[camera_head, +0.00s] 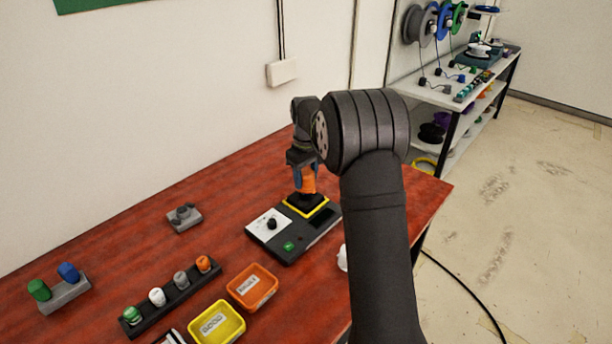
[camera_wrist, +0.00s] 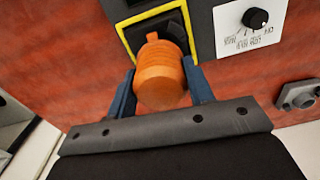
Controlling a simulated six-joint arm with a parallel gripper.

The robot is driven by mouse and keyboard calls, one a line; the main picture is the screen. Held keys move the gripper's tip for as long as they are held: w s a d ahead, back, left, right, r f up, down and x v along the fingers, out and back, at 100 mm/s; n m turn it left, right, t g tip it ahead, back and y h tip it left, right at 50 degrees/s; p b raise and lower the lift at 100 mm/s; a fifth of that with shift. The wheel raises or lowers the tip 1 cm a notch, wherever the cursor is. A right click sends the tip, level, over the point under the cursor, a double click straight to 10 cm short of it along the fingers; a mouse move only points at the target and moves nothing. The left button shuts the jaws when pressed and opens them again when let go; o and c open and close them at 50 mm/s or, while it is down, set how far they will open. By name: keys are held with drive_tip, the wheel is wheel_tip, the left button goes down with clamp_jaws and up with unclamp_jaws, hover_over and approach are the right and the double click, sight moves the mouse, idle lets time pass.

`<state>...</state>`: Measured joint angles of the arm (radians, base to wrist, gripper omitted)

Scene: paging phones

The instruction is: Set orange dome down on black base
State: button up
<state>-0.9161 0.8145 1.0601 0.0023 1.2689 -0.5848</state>
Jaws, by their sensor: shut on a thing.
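The orange dome (camera_wrist: 160,75) is between the two blue fingers of my gripper (camera_wrist: 162,85) in the wrist view, and the gripper is shut on it. In the head view the dome (camera_head: 308,183) shows under my gripper (camera_head: 304,178), upright above the black base (camera_head: 295,204). The black base has a yellow square border around it (camera_head: 318,212) on a dark device panel. In the wrist view the black base (camera_wrist: 178,24) lies partly behind the dome. I cannot tell whether the dome touches the base.
The dark panel (camera_head: 290,254) carries a white dial plate (camera_head: 262,224) and a green button (camera_head: 289,246). Orange (camera_head: 266,299) and yellow (camera_head: 233,336) trays and a rack of coloured domes (camera_head: 172,300) stand at the front left. A small grey holder (camera_head: 184,224) sits near the wall.

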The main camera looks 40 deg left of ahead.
drive_tip(key=shift+f, duration=0.7)
idle(0.5)
drive_tip(key=shift+f, duration=0.35)
drive_tip(key=shift+f, duration=0.65)
idle(0.7)
drive_tip(key=o, duration=1.4)
drive_tip(key=shift+r, duration=0.15)
drive_tip(key=shift+r, duration=3.1)
